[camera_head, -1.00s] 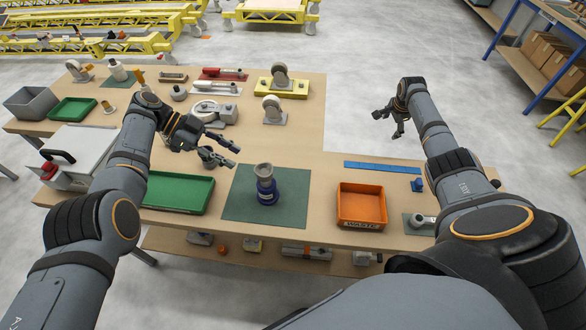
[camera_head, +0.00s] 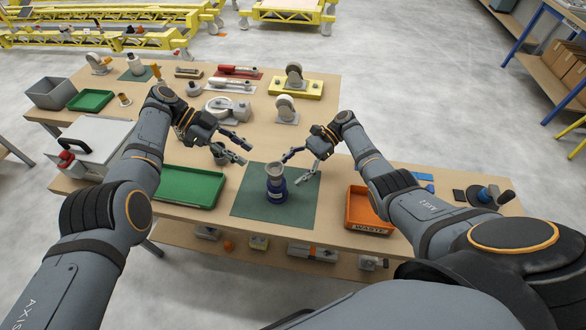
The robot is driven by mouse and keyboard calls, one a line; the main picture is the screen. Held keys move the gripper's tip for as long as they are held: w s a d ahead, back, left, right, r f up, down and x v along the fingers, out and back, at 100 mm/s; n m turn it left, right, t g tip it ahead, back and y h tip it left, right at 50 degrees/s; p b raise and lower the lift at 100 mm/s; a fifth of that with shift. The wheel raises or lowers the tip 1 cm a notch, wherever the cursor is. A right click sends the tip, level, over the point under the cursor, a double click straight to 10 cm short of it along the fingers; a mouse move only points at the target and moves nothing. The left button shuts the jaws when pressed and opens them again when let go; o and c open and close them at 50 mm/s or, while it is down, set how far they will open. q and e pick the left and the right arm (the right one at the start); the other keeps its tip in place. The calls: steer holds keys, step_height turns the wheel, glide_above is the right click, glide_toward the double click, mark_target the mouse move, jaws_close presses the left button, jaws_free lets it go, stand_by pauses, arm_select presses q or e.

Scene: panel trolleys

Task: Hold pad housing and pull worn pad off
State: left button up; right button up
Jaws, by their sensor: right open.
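The blue pad housing (camera_head: 276,192) stands upright on the dark green mat (camera_head: 248,206), with the grey worn pad (camera_head: 275,170) on its top. My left gripper (camera_head: 246,154) is open and empty, up and to the left of the housing, with its fingers pointing right. My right gripper (camera_head: 291,170) is open, its fingers pointing left and down, just right of the pad and above the mat. I cannot tell whether its fingertips touch the pad; they look apart from it.
A green tray (camera_head: 190,204) lies left of the mat. The orange waste bin (camera_head: 368,229) stands to its right, partly behind my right forearm. Casters (camera_head: 285,110), a yellow block and tools stand farther back. A lidded grey box (camera_head: 95,135) is at the left.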

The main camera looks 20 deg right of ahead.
mark_target(269, 197)
steer(key=x, duration=1)
steer(key=shift+a+f, duration=0.15)
steer(key=shift+f, duration=0.05)
jaws_close()
stand_by(0.4)
steer(key=shift+o, duration=0.5)
jaws_free()
